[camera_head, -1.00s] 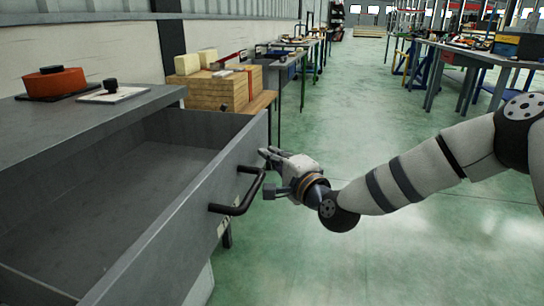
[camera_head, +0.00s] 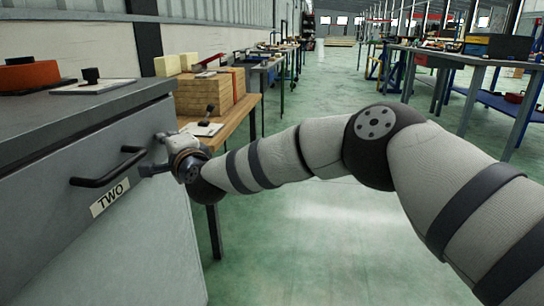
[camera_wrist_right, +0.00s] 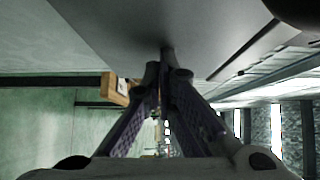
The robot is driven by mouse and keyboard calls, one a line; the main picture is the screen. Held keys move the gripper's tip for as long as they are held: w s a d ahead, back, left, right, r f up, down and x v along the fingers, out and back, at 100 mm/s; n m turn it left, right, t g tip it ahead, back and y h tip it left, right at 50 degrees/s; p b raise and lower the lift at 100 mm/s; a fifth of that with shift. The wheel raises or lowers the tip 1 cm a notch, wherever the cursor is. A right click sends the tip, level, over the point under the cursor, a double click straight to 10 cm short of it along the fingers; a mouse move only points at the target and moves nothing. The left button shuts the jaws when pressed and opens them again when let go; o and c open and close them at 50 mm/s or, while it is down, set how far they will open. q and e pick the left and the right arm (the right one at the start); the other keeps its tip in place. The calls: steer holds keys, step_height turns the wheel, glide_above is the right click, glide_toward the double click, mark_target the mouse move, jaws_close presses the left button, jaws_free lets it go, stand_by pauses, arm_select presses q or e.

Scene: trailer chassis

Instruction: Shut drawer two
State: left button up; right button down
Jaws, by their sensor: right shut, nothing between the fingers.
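Drawer two is a grey drawer with a black bar handle (camera_head: 108,168) and a white "TWO" label (camera_head: 110,198). Its front (camera_head: 50,215) sits up under the edge of the grey cabinet top (camera_head: 60,118), and no drawer interior shows. My right gripper (camera_head: 157,152) is at the right end of the drawer front, just right of the handle. In the right wrist view its fingers (camera_wrist_right: 165,72) are together and empty, with their tips at a grey surface (camera_wrist_right: 150,30). Whether they touch it is hard to tell. My left gripper is not in view.
An orange-red round object (camera_head: 28,76) and a white plate with a black knob (camera_head: 92,82) lie on the cabinet top. A wooden bench (camera_head: 235,115) with stacked boards (camera_head: 205,95) stands just beyond. Green floor (camera_head: 330,235) is open to the right.

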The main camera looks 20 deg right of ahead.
steer(key=shift+w+a+r+b, duration=0.1)
steer(key=shift+w+a+b, duration=0.2)
steer(key=shift+a, duration=0.25)
steer(key=shift+w+a+b, duration=0.15)
steer(key=shift+w+a, duration=0.25)
steer(key=shift+a, duration=0.1)
